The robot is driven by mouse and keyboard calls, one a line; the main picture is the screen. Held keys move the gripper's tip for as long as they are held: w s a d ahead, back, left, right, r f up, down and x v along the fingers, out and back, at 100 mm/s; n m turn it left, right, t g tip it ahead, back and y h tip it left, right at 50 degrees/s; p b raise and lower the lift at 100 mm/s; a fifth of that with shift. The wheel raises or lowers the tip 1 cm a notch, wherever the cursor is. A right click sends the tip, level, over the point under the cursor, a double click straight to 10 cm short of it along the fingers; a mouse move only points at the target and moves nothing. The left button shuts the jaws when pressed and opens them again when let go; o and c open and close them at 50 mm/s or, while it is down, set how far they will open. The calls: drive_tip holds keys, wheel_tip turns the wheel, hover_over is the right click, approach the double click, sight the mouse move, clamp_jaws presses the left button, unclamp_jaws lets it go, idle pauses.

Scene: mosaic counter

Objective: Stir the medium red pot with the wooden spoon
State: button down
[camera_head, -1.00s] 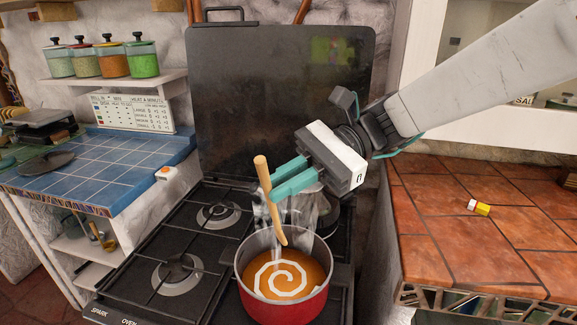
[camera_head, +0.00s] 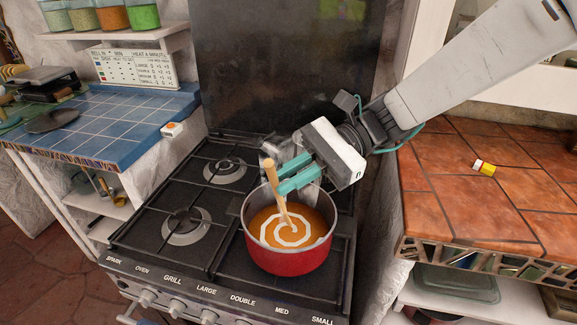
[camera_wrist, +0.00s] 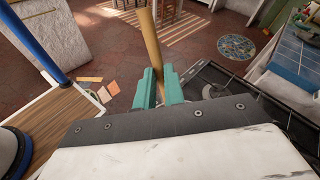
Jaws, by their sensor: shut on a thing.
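The red pot (camera_head: 290,263) stands on the front right of the black stove, with orange soup (camera_head: 266,222) and a white swirl inside. My gripper (camera_head: 284,180) has teal fingers and is above the pot's back rim. It is shut on the wooden spoon (camera_head: 272,181), which is nearly upright and slightly tilted. The spoon's lower end meets the soup near the middle of the swirl. In the wrist view the spoon's handle (camera_wrist: 149,40) rises between the teal fingers (camera_wrist: 158,88). The pot is not seen in the wrist view.
Two free burners (camera_head: 186,226) are on the left of the stove. A blue tiled counter (camera_head: 110,125) is at the left and a terracotta counter (camera_head: 450,200) at the right, with a small yellow and white item (camera_head: 484,167). The raised black stove lid (camera_head: 285,70) stands behind.

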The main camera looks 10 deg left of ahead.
drive_tip(key=shift+w+d+f, duration=0.1)
drive_tip(key=shift+w+f, duration=0.25)
drive_tip(key=shift+f, duration=0.5)
drive_tip(key=shift+w+f, duration=0.4)
drive_tip(key=shift+f, duration=0.5)
drive_tip(key=shift+w+d+f, duration=0.1)
drive_tip(key=shift+w+f, duration=0.25)
drive_tip(key=shift+f, duration=0.5)
drive_tip(key=shift+s, duration=0.1)
